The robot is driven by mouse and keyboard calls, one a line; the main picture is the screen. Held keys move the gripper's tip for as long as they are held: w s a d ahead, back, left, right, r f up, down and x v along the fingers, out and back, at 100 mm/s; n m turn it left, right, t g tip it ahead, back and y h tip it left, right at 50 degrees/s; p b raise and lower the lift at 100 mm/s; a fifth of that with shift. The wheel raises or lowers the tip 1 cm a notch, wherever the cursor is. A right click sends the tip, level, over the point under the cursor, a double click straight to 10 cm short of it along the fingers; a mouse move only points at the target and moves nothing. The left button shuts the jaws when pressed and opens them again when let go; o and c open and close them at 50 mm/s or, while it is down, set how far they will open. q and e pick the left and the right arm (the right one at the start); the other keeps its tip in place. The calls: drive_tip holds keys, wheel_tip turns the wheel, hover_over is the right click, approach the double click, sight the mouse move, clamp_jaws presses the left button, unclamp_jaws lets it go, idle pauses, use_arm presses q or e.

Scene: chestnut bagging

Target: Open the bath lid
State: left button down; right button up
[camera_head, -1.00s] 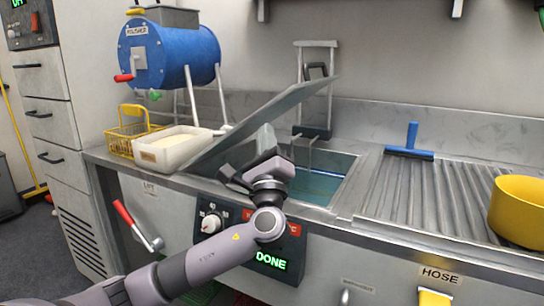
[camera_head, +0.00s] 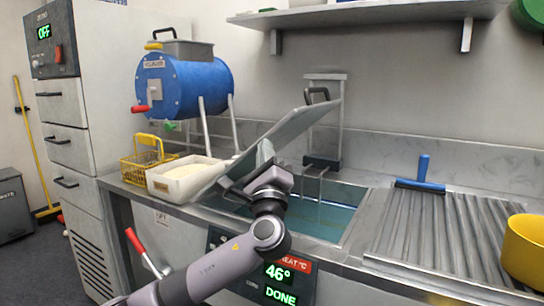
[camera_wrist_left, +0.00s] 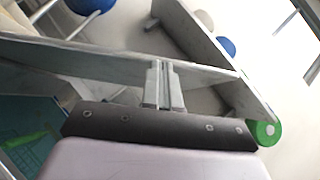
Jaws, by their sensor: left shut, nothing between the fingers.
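The grey bath lid (camera_head: 300,121) stands tilted up over the left part of the bath, its dark handle (camera_head: 317,95) at the raised edge. Below it the bath (camera_head: 325,215) shows teal water. My left gripper (camera_head: 264,152) is shut and empty, on the bath side of the lid. Its fingertips (camera_wrist_left: 163,85) overlap the lid's grey panel (camera_wrist_left: 85,62) in the left wrist view; I cannot tell whether they touch it. The gripper hides part of the lid's lower half. My right gripper is not in view.
A white tub (camera_head: 180,180) and a yellow basket (camera_head: 143,165) stand left of the lid, under the blue drum (camera_head: 190,82). A ribbed drainboard (camera_head: 440,235) with a blue squeegee (camera_head: 424,172) and yellow pot (camera_head: 525,248) lies right. A shelf (camera_head: 370,16) hangs above.

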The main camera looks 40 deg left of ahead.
use_arm(q)
drive_tip(key=s+a+r+n+g+p, duration=0.3)
drive_tip(key=a+r+n+g+p, duration=0.25)
drive_tip(key=a+r+p, duration=0.55)
drive_tip(key=s+a+r+n+p, duration=0.1)
drive_tip(key=a, duration=0.6)
drive_tip(key=s+a+r+p, duration=0.2)
drive_tip(key=a, duration=0.6)
drive_tip(key=shift+s+n+h+p, duration=0.15)
drive_tip(key=shift+n+h+p, duration=0.15)
drive_tip(key=shift+n, duration=0.05)
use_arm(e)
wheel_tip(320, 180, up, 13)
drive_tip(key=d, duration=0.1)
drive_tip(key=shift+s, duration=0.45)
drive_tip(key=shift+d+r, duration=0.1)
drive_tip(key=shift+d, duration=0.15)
